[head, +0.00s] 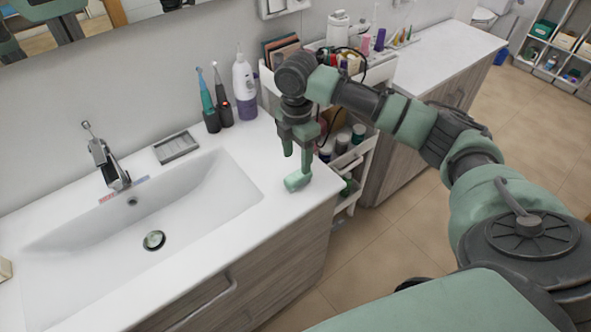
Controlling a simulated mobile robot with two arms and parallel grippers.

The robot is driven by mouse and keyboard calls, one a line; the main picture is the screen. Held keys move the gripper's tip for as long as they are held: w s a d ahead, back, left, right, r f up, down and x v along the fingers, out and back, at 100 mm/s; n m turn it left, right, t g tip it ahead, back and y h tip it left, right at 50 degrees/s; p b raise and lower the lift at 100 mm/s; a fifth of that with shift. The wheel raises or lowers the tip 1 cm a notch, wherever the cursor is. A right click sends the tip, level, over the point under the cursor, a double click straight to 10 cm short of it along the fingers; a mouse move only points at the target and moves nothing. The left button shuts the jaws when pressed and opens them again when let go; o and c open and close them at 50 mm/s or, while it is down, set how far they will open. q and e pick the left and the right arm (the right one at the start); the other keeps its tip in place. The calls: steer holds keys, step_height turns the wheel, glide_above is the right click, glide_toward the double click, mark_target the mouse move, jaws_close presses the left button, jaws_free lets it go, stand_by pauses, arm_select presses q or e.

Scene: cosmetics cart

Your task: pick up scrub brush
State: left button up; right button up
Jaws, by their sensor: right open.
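A small pale green piece (296,182), which looks like the scrub brush, lies on the white counter near its front right corner. My right gripper (297,162) points down from above, its two green fingers apart and their tips just over or beside the piece. The fingers partly cover it, and I cannot tell whether they touch it. My left gripper is not in view.
The sink basin (150,208) with its faucet (108,164) lies to the left. A soap dish (177,147), electric toothbrushes (214,103) and a purple-white bottle (244,86) stand along the wall. A loaded white cart (352,158) stands close on the right.

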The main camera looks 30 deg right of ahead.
mark_target(299, 174)
steer(key=shift+s+a+f+p, duration=0.15)
steer(key=shift+s+f+p, duration=0.1)
steer(key=shift+s, duration=0.25)
steer(key=shift+s+a+f+p, duration=0.1)
steer(key=shift+s+f+p, duration=0.1)
steer(key=shift+s, duration=0.25)
steer(key=shift+f+p, duration=0.3)
steer(key=shift+f, duration=0.4)
steer(key=f, duration=0.2)
steer(key=shift+w+d+f, duration=0.15)
steer(key=shift+w+f, duration=0.15)
steer(key=shift+f, duration=0.4)
steer(key=c, duration=1.2)
jaws_close()
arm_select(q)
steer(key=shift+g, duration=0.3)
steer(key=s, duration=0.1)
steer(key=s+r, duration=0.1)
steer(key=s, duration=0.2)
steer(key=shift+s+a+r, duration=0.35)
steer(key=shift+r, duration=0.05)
arm_select(e)
steer(key=shift+r, duration=0.15)
